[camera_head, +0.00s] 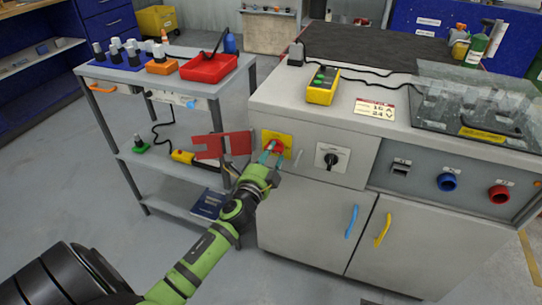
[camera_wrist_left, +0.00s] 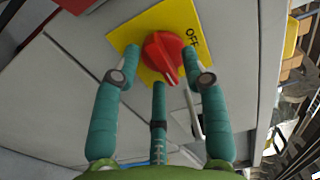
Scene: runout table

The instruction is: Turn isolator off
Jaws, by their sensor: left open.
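The isolator is a red rotary knob (camera_wrist_left: 162,55) on a yellow plate (camera_wrist_left: 160,22) marked OFF, on the grey cabinet front. In the head view the knob (camera_head: 277,147) and yellow plate (camera_head: 285,137) show at the cabinet's left end. My left gripper (camera_wrist_left: 163,80) is open, with its teal fingers on both sides of the knob; whether they touch it I cannot tell. The knob's pointed end is turned toward the gripper, to one side of the OFF text. In the head view my left gripper (camera_head: 268,157) is at the knob and partly hides it. My right gripper is not in view.
A red panel (camera_head: 222,145) stands out left of the isolator. A black rotary switch (camera_head: 330,158) is to its right, with blue (camera_head: 351,221) and yellow (camera_head: 383,230) door handles below. A grey trolley (camera_head: 110,130) stands on the left. The floor between is clear.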

